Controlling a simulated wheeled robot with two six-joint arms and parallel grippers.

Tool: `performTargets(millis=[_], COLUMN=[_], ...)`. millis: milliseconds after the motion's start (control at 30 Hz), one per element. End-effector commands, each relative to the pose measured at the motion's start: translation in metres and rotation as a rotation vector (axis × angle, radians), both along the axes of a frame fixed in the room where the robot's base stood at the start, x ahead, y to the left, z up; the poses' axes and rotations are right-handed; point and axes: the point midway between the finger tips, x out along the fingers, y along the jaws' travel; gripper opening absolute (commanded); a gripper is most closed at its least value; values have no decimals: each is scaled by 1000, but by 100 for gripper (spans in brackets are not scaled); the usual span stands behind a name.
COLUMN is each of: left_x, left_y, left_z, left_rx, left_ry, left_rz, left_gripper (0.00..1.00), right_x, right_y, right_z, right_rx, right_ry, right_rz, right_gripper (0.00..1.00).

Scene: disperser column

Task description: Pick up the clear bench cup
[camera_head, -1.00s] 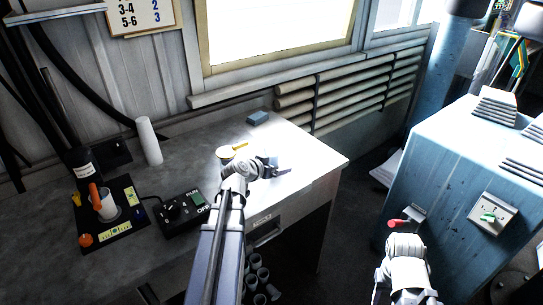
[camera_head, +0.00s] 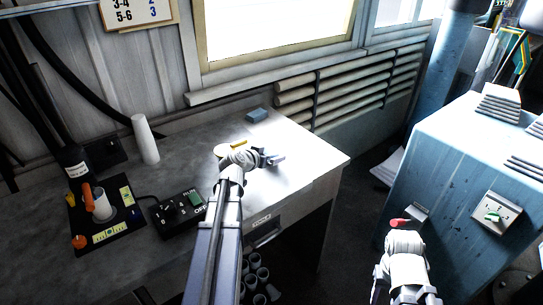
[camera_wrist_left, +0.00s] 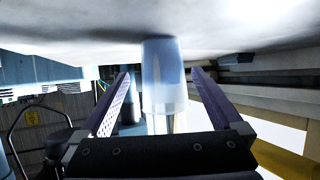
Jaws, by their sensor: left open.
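The clear bench cup (camera_wrist_left: 163,82) is in the left wrist view, pale and see-through, against the white bench surface at the top of that picture. It stands between the two dark fingers of my left gripper (camera_wrist_left: 160,76), with a gap on each side. In the head view my left gripper (camera_head: 272,158) is low over the bright right part of the bench (camera_head: 310,158), open. The cup is hard to make out there. My right gripper (camera_head: 402,225) is at the lower right, by the blue cabinet, with a red piece at its tip; its fingers are unclear.
A black disperser base (camera_head: 128,225) with a white cup and orange part stands at the left, beside a control box (camera_head: 180,212). A white cylinder (camera_head: 145,139) stands behind. A blue-grey block (camera_head: 257,114) and a yellow item (camera_head: 238,146) lie near the gripper.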

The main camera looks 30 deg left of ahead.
Motion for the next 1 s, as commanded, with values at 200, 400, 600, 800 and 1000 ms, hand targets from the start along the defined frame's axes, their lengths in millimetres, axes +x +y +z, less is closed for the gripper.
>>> performTargets(millis=[200, 400, 600, 800, 1000], left_x=[27, 48, 48, 48, 47], left_y=[5, 5, 5, 5, 5], left_z=[-7, -17, -16, -16, -16], left_rx=[0, 0, 0, 0, 0], left_ry=[-1, 0, 0, 0, 0], left_rz=[-1, -1, 0, 0, 0], left_gripper=[100, 100, 100, 80, 57], right_x=[0, 0, 0, 0, 0], right_y=[0, 0, 0, 0, 0], right_z=[-7, -17, -16, -16, -16], right_rx=[0, 0, 0, 0, 0], right_ry=[0, 0, 0, 0, 0], right_rz=[0, 0, 0, 0, 0], right_gripper=[50, 50, 50, 50, 50])
